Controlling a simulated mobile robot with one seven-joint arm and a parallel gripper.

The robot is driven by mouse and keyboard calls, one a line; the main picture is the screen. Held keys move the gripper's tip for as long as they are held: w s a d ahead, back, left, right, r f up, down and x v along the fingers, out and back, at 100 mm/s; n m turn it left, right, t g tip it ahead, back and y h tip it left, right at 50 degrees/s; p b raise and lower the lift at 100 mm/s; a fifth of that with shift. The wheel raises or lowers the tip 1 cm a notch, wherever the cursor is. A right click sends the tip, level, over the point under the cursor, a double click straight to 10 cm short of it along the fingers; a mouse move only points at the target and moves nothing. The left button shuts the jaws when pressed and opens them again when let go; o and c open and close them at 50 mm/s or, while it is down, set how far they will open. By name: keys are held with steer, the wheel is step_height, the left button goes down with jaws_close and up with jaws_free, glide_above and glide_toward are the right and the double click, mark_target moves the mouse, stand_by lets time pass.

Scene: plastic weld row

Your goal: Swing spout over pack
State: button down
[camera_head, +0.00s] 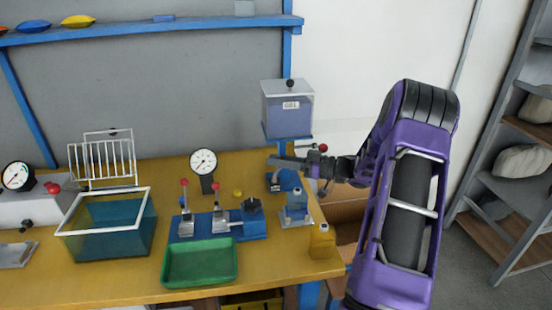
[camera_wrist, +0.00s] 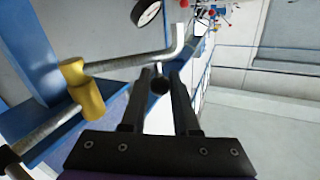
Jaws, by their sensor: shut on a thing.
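The spout is a grey metal pipe (camera_head: 287,163) under a clear tank (camera_head: 287,108) on a blue stand. In the wrist view the spout (camera_wrist: 130,60) leaves a yellow collar (camera_wrist: 84,90) and bends at its far end. A black knob (camera_wrist: 159,86) on a short stem hangs from the pipe. My gripper (camera_wrist: 163,78) has its two fingers on either side of this knob, shut on it. In the head view my gripper (camera_head: 322,165) reaches in from the right at the spout. Which thing is the pack is unclear; a blue block (camera_head: 296,203) stands on a plate below.
The yellow bench holds a green tray (camera_head: 200,265), a blue fixture with red-knobbed clamps (camera_head: 220,222), a dial gauge (camera_head: 203,163), a yellow bottle (camera_head: 322,241) and a teal tank (camera_head: 110,235). A shelf rack (camera_head: 515,180) stands at right. Floor shows between bench and rack.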

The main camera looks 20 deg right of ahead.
steer(key=shift+r, duration=0.1)
stand_by(0.3)
steer(key=c, duration=0.7)
jaws_free()
steer(key=shift+d, duration=0.1)
steer(key=v, duration=1.7)
steer(key=shift+s+d, duration=0.1)
steer(key=shift+s, duration=0.05)
